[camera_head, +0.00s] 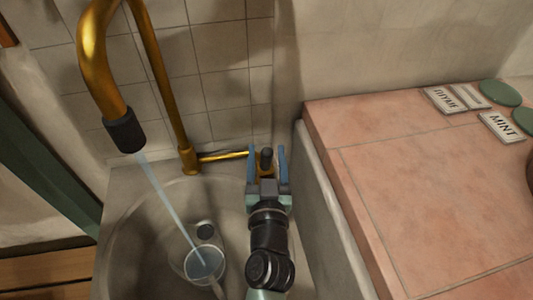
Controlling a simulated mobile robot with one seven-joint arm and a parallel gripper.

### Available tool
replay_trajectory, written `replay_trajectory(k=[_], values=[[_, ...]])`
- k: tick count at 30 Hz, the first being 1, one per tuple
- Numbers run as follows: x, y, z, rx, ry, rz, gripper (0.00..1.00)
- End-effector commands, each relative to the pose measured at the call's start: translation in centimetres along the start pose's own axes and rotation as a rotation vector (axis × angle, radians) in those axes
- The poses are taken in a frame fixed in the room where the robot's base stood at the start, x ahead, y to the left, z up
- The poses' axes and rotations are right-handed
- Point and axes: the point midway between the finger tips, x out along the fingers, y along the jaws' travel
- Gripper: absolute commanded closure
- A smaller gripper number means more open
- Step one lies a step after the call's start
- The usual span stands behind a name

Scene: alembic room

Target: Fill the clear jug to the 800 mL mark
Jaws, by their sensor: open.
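The clear jug (205,264) stands in the sink basin at the lower middle. A stream of water (172,208) runs from the brass faucet's dark nozzle (125,132) down into it. There is water in the jug, but its level and any marks cannot be read from this angle. I cannot tell whether the fingers touch the knob. The gripper is apart from the jug.
The stone sink (130,185) has a raised rim and a round dark drain (205,230) behind the jug. A pink tiled counter (420,190) rises to the right, with label cards (502,126) and green round lids (500,93) at its back. A tiled wall stands behind the faucet.

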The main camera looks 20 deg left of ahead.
Motion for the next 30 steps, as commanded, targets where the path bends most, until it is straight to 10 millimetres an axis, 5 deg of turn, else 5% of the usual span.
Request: replay_trajectory(k=[7, 17, 30], values=[[0.05, 0.00, 0.03, 0.000, 0.000, 0.000, 0.39], [0.03, -0.01, 0.02, 0.000, 0.000, 0.000, 0.99], [0.02, 0.00, 0.02, 0.000, 0.000, 0.000, 1.00]])
